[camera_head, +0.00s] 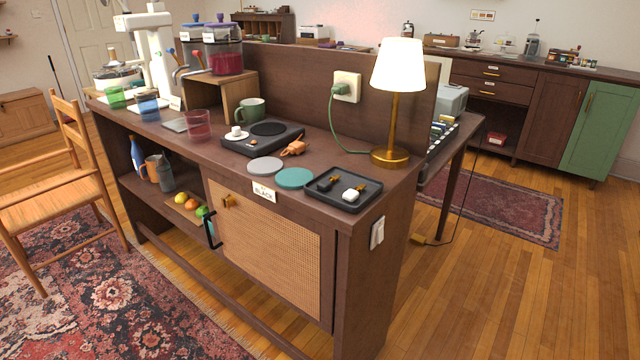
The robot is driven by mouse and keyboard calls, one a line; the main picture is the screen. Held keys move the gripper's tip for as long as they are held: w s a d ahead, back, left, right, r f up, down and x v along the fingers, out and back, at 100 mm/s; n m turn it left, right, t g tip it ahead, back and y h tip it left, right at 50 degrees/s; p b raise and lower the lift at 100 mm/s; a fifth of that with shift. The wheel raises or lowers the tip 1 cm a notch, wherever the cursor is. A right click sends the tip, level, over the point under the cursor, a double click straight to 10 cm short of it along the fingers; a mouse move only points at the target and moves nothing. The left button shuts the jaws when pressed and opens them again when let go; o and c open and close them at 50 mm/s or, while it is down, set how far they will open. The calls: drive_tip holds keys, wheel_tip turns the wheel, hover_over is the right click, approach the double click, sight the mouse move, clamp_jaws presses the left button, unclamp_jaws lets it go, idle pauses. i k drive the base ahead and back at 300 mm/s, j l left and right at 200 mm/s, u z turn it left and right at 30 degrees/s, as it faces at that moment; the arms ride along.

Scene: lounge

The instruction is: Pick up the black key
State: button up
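A dark square tray (372,200) lies on the sideboard's top near its right end, in front of the lamp. In it, at the left, lies a small black piece with a brass-coloured part, which looks like the black key (326,184). A white piece with a brass-coloured part, likely another key (350,195), lies to its right in the same tray. Both are small, and their exact shape is hard to tell. My gripper is not in view.
A brass lamp (390,156) stands behind the tray. Teal (294,178) and grey (263,166) discs lie left of it. A label reading "BLACK" (264,191) hangs at the front edge above a cane cabinet door (265,245). A green cord runs to the lamp.

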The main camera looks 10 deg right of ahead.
sight(324, 185)
drive_tip(key=j+z, duration=0.1)
drive_tip(key=z, duration=0.35)
drive_tip(key=j+z, duration=0.15)
drive_tip(key=z, duration=0.3)
drive_tip(key=j+z, duration=0.3)
drive_tip(key=j, duration=0.25)
drive_tip(key=j+z, duration=0.3)
drive_tip(key=j, duration=0.3)
drive_tip(key=j+z, duration=0.1)
drive_tip(key=j, duration=1)
drive_tip(key=i+j, duration=0.1)
drive_tip(key=i, duration=0.1)
